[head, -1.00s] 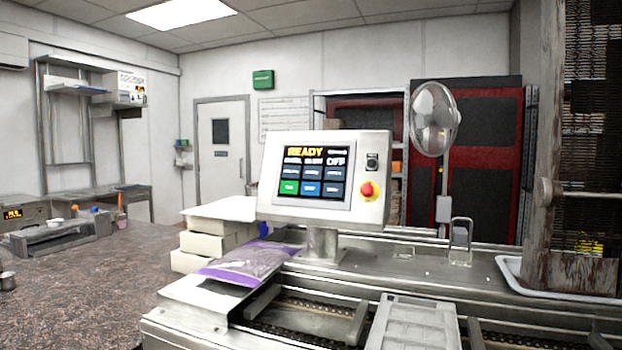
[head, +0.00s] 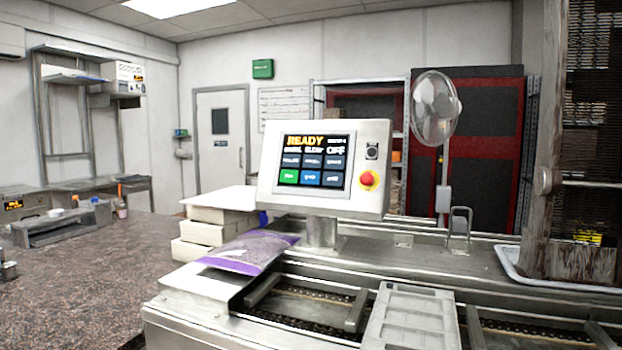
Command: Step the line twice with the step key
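The control panel (head: 375,208) stands on a short post above the line, facing me. Its lit screen (head: 315,162) reads READY in orange at the top, with an OFF word at the right. Below are two rows of keys: a dark upper row, then a green key (head: 289,176), a blue key (head: 312,178) and a dark key at the right. The key labels are too small to read surely. A red stop button on a yellow ring (head: 369,180) sits right of the screen. A grey mould (head: 412,310) lies on the chain conveyor (head: 300,300). Neither gripper is in view.
A bag with purple edges (head: 248,254) lies at the conveyor's left end. White boxes (head: 205,230) are stacked behind it. A fan (head: 435,108) stands behind the line. A white tray (head: 512,268) and a rack (head: 590,130) are at the right. A stone-topped table (head: 90,280) fills the left.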

